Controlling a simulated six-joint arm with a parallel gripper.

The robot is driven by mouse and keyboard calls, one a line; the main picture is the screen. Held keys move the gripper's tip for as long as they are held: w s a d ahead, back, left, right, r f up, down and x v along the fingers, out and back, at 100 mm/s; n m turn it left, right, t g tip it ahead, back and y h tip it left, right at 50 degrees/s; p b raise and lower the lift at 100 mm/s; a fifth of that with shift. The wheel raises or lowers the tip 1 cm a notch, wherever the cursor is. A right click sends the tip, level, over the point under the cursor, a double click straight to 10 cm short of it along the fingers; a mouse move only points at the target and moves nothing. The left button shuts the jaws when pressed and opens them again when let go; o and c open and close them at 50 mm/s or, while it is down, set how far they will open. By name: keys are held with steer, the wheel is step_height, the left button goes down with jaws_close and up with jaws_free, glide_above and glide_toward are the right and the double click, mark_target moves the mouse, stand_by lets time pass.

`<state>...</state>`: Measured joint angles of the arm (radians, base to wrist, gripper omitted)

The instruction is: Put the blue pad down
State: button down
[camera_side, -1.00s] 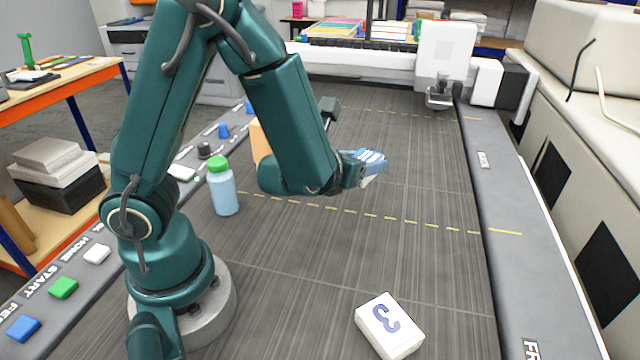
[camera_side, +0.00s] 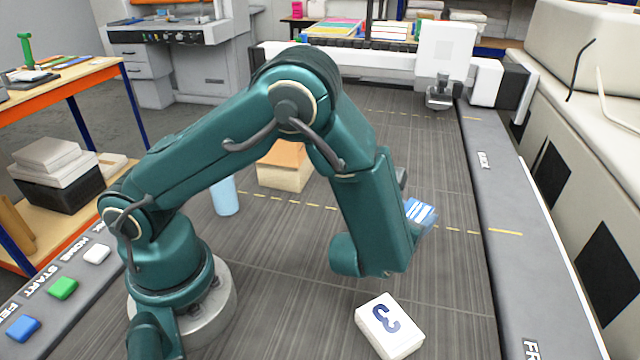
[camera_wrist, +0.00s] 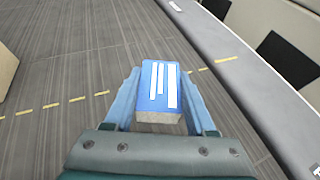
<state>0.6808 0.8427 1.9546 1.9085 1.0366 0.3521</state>
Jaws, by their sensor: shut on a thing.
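The blue pad (camera_wrist: 159,86) has white stripes on its top face and a pale edge. It sits between the two light-blue fingers of my gripper (camera_wrist: 160,102) in the wrist view, and my gripper is shut on it. In the side view the blue pad (camera_side: 420,213) shows at the right of my arm's lower link, which hides most of my gripper. The pad appears held above the dark table (camera_side: 290,235), but the height of the gap cannot be told.
A cardboard box (camera_side: 284,170) and a partly hidden blue bottle (camera_side: 225,196) stand at the left. A grey rail (camera_side: 505,200) runs along the right. The dark surface near the yellow dashed line is clear.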

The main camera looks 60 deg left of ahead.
steer(key=shift+f, duration=2.05)
steer(key=shift+f, duration=0.15)
steer(key=shift+c, duration=1.1)
jaws_free()
